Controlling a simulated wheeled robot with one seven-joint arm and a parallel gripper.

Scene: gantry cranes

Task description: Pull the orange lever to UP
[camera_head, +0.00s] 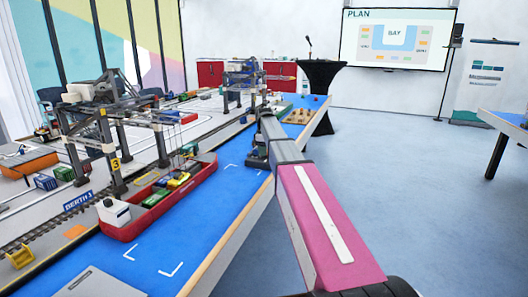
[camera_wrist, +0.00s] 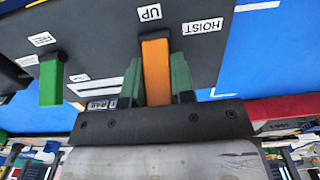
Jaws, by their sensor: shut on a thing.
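The orange lever (camera_wrist: 156,70) stands on a dark grey panel (camera_wrist: 105,30) in the middle of the wrist view. Its far end shows close to the white UP label (camera_wrist: 149,12); I cannot tell its exact tilt. A HOIST label (camera_wrist: 202,25) is to its right. My gripper (camera_wrist: 157,82) is shut on the orange lever, with one green-grey finger on each side. A label below the lever is partly covered by my gripper. In the head view the lever is not discernible, and my pink arm reaches toward the far part of the table.
A green lever (camera_wrist: 51,80) stands left of my gripper on the same panel. In the head view, a red ship (camera_head: 160,203) lies on the blue table surface, beside a gantry crane (camera_head: 108,150). Another crane (camera_head: 240,82) stands farther back. The floor (camera_head: 430,190) at right is clear.

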